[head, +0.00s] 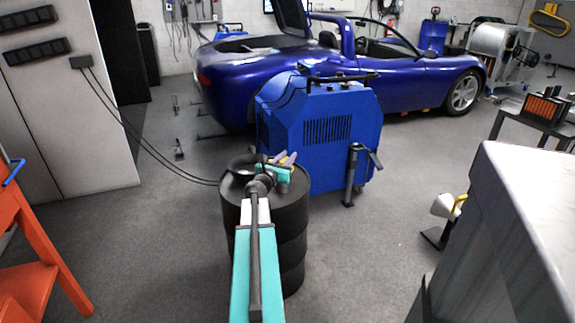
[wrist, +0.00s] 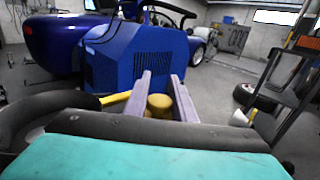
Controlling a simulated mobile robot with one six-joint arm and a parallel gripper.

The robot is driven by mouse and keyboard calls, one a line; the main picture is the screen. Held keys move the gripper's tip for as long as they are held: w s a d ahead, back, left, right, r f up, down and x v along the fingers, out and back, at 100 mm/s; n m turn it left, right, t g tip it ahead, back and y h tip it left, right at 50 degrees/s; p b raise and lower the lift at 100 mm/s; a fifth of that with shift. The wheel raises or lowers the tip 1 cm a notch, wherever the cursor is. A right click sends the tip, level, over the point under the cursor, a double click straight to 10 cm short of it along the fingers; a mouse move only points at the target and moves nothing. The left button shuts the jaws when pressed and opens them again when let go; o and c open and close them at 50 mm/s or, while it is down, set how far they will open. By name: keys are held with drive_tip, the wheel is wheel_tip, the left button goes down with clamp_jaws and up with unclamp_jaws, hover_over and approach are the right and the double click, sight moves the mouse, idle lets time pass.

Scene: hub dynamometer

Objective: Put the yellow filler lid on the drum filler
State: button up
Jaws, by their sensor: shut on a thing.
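My gripper (wrist: 162,88) is shut on the yellow filler lid (wrist: 158,103), whose round yellow part shows between the two grey fingers in the wrist view. In the head view my gripper (head: 287,160) is over the right part of the black drum's top, with a little yellow at its fingers. The drum filler (head: 242,166) is a black, round, open funnel on the left of the drum top. Its thick black rim (wrist: 22,118) fills the left of the wrist view, beside the gripper. The lid and filler are apart. My wrist hides part of both.
The black drum (head: 292,235) stands on the grey floor. A blue machine (head: 335,130) with a black handle stands close behind it, and a blue car (head: 240,75) is farther back. A grey cabinet (head: 510,220) is at the right, an orange stand (head: 40,255) at the left.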

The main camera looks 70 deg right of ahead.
drive_tip(key=shift+d, duration=0.15)
drive_tip(key=shift+w+d+f+b, duration=0.1)
drive_tip(key=shift+d+f+b, duration=0.1)
drive_tip(key=shift+f, duration=0.4)
drive_tip(key=shift+w+d+f+b, duration=0.1)
drive_tip(key=shift+f+b, duration=0.15)
drive_tip(key=shift+f, duration=0.35)
drive_tip(key=shift+d+f+b, duration=0.1)
drive_tip(key=shift+f+b, duration=0.1)
drive_tip(key=shift+f, duration=0.4)
drive_tip(key=shift+f+b, duration=0.5)
drive_tip(key=shift+f, duration=0.1)
drive_tip(key=o, duration=1)
drive_tip(key=shift+r, duration=0.1)
